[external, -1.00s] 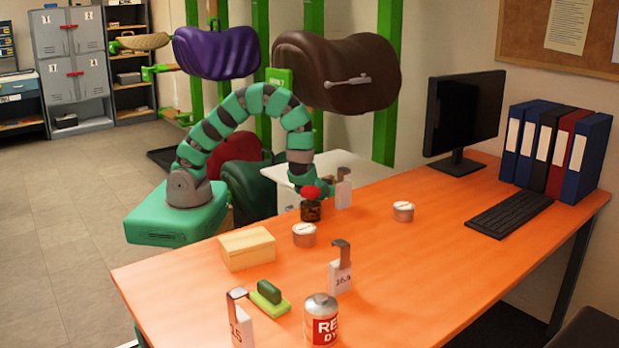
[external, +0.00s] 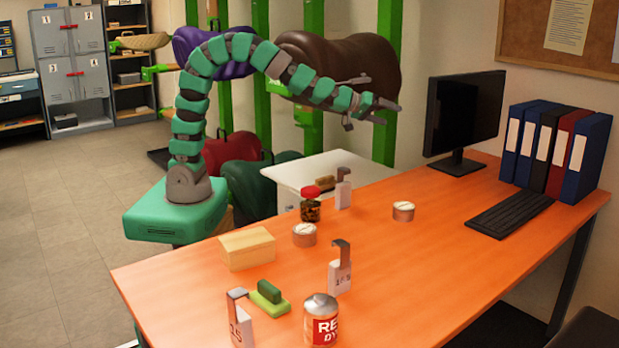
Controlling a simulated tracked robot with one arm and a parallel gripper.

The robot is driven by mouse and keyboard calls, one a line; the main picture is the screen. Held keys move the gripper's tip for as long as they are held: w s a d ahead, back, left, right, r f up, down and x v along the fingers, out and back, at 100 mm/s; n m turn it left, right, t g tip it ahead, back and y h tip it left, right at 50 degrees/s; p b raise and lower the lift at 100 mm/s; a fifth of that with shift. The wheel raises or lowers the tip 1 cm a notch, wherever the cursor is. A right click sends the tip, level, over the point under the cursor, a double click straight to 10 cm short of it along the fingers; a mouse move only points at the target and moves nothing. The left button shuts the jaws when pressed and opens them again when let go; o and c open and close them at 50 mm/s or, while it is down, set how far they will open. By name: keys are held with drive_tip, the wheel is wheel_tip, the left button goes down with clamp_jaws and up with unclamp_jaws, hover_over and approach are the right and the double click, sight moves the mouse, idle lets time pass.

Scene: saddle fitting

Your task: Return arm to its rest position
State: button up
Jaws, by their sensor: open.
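My arm is green and grey and rises from my green base at the left, arching over to the right. My gripper (external: 388,112) is at the arm's end, raised well above the white cabinet top and the desk. Its fingers point right and are apart, with nothing visible between them. It appears in front of the brown saddle (external: 370,72) on the green rack; the distance between them cannot be told. The red-lidded jar (external: 311,206) stands upright on the orange desk (external: 450,245), below the arm and clear of it.
The desk holds tins (external: 403,211), tagged hooks (external: 340,268), a wooden block (external: 247,248), a green brush (external: 269,297) and a red-labelled can (external: 321,318). A monitor (external: 465,115) stands at right. A purple saddle (external: 185,45) hangs behind the arm. Floor at left is clear.

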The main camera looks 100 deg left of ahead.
drive_tip(key=s+d+r+m+h, duration=0.1)
drive_tip(key=s+d+r+m, duration=0.2)
drive_tip(key=r, duration=0.6)
drive_tip(key=s+d+r+m+t+h, duration=0.1)
drive_tip(key=s+d+r+m, duration=0.2)
drive_tip(key=s+r, duration=0.4)
drive_tip(key=s+d+r+m+h, duration=0.2)
drive_tip(key=s+r, duration=0.3)
drive_tip(key=r, duration=0.8)
drive_tip(key=shift+s+d+r+m+t, duration=0.15)
drive_tip(key=shift+d+m+t, duration=0.3)
drive_tip(key=shift+m, duration=0.35)
drive_tip(key=o, duration=0.3)
drive_tip(key=shift+m, duration=0.8)
drive_tip(key=s+r, duration=0.1)
drive_tip(key=s, duration=0.1)
drive_tip(key=s+r, duration=0.2)
drive_tip(key=s, duration=0.1)
drive_tip(key=s+a+r, duration=0.1)
drive_tip(key=s+r, duration=0.1)
drive_tip(key=shift+s+r, duration=0.1)
drive_tip(key=shift+s, duration=0.1)
